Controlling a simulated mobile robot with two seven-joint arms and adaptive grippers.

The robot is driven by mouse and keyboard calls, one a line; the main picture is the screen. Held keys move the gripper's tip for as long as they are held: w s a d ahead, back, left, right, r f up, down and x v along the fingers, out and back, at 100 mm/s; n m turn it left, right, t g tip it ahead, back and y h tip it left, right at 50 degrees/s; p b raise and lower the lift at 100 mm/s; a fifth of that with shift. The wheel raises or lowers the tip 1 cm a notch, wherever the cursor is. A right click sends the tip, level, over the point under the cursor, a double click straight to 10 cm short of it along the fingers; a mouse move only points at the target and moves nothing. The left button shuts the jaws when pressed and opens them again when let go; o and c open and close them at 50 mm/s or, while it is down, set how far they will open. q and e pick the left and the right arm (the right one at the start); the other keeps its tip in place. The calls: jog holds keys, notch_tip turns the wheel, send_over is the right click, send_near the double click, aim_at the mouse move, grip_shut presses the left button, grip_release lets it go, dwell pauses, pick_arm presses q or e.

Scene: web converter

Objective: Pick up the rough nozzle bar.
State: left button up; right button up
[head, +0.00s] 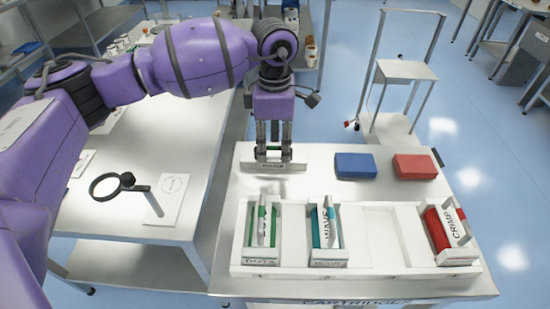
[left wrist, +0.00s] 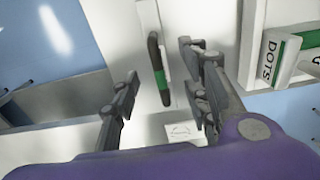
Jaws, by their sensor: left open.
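A dark bar with a green band (left wrist: 158,68), which looks like the rough nozzle bar, lies on a pale holder between my left gripper's fingers in the left wrist view. My left gripper (head: 274,150) points down over the back left of the cartridge table. In the left wrist view the left gripper (left wrist: 160,63) is open, with one finger on each side of the bar. I see gaps there and cannot tell how far above the bar the fingertips are. In the head view the fingers mostly hide the bar, behind a small lettered plate (head: 275,166). My right gripper is not in view.
A white rack (head: 375,240) at the table front holds green, teal and red cartridges; one slot is empty. Blue (head: 355,166) and red (head: 415,167) blocks lie at the back right. A second table (head: 130,225) on the left holds a black ring tool (head: 112,185).

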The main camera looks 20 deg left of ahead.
aim_at(273, 159)
pick_arm(q)
jog(key=f, duration=0.5)
jog(key=shift+a+p, duration=0.2)
jog(key=shift+p, duration=0.2)
grip_shut()
